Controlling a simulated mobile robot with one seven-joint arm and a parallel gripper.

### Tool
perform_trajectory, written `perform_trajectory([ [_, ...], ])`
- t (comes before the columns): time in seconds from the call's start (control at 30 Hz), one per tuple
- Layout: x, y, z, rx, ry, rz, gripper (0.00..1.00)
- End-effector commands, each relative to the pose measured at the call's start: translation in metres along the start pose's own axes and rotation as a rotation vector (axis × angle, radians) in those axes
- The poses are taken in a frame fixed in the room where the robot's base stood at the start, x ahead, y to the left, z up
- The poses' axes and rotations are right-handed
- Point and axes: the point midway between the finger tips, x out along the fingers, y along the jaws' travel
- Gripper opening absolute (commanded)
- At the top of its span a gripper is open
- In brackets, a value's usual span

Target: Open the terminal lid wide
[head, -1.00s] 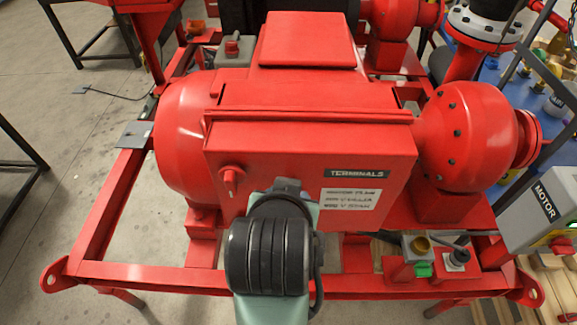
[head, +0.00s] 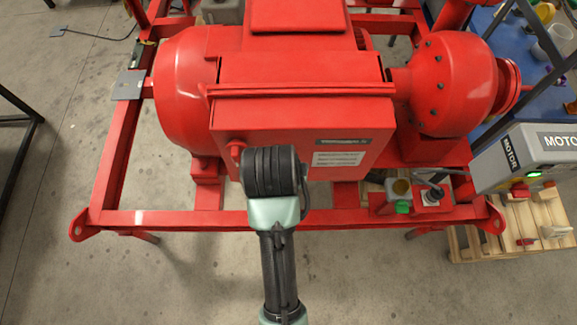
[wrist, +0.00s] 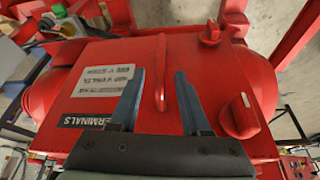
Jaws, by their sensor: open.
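The terminal lid is the red front of the box on the motor, in the head view (head: 285,140) with a "TERMINALS" label, and it looks shut. A red knob (head: 236,152) sits at its left. In the wrist view the lid (wrist: 105,62) fills the middle, with a raised red handle bar (wrist: 160,85) on it. My gripper (wrist: 159,70) is open, its two blue fingers on either side of the bar. I cannot tell whether they touch it. A red knob (wrist: 238,117) is right of the fingers. In the head view my arm hides the gripper.
A red frame rail (head: 240,218) runs in front of the motor. A grey motor control box (head: 525,155) stands at the right above a wooden pallet (head: 520,228). A small switch box (head: 400,195) sits on the frame. The floor in front is clear.

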Motion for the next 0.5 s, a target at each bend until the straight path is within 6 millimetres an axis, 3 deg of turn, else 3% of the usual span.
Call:
perform_trajectory([
  [0.2, 0.038, 0.000, 0.001, 0.000, -0.003, 0.000, 0.47],
  [0.5, 0.062, 0.000, 0.000, 0.000, 0.001, -0.001, 0.47],
])
